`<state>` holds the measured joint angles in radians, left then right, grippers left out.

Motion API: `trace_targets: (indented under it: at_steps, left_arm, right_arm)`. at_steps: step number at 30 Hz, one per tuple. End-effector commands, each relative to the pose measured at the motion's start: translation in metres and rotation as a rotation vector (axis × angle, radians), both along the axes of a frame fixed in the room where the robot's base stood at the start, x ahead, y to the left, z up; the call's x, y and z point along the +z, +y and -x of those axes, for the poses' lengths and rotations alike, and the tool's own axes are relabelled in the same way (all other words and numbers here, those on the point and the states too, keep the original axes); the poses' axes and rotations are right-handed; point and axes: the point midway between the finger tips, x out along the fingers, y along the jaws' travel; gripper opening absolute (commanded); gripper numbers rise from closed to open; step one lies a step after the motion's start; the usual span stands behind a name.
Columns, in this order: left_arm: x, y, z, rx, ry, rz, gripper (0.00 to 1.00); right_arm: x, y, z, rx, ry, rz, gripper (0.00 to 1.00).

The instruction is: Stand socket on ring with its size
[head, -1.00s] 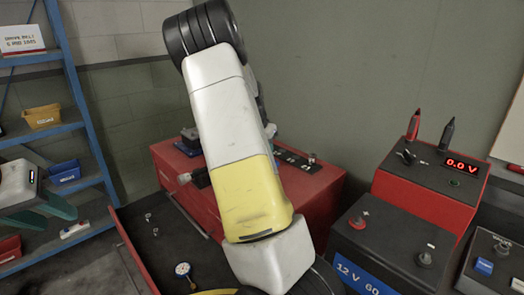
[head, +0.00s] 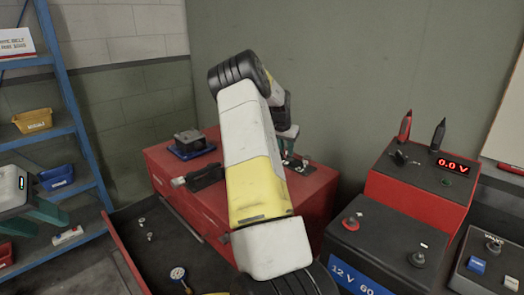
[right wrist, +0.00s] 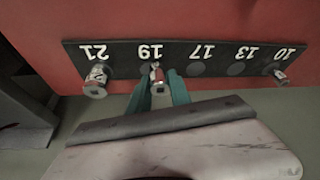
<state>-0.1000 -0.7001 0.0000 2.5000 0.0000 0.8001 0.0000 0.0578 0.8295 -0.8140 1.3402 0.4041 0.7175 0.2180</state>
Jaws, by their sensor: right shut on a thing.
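The black size strip (right wrist: 225,68) lies on the red cabinet top in the right wrist view, with its numbers upside down. A metal socket (right wrist: 160,88) is between the teal fingers of my right gripper (right wrist: 159,92), at the 19 mark. Whether its foot touches the strip I cannot tell. Other sockets stand at the 21 mark (right wrist: 96,82) and the 10 mark (right wrist: 278,77); the 17 and 13 rings are bare. In the head view my right gripper (head: 287,140) is partly hidden by my arm. My left gripper (head: 35,217) is at the far left, empty, fingers apart.
The red cabinet (head: 165,160) carries a dark block on a blue base (head: 188,143). Below, an open dark drawer holds small metal pieces (head: 145,230) and a dial gauge (head: 178,274). A red meter box (head: 420,180) and a battery stand at right; blue shelves (head: 75,130) at left.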

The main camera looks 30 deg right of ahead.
Motion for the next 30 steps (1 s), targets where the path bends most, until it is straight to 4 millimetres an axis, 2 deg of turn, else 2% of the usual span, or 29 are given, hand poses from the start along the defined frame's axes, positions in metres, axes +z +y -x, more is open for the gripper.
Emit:
trace_targets:
  at_steps: [3,13,14,17,26,30]
  left_arm:
    - [0.000,0.000,0.000,0.000,0.000,0.000,0.36]
    - [0.000,0.000,0.000,0.000,0.000,0.000,0.36]
    - [0.000,0.000,0.000,0.000,0.000,0.000,0.36]
    - [0.000,0.000,0.000,0.000,0.000,0.000,0.36]
    - [0.000,0.000,0.000,0.000,0.000,0.000,0.36]
    - [0.000,0.000,0.000,0.000,0.000,0.000,0.36]
  right_arm:
    - [-0.011,0.000,0.000,0.000,-0.001,0.001,0.00]
    - [-0.014,-0.001,0.000,-0.001,-0.002,0.002,0.00]
    - [-0.014,-0.001,0.000,0.000,-0.001,0.002,0.28]
    - [-0.014,0.000,0.000,0.000,-0.001,0.002,0.46]
    - [-0.013,0.000,0.000,0.000,-0.001,0.002,0.46]
    - [-0.003,0.003,0.000,0.001,-0.004,0.001,0.46]
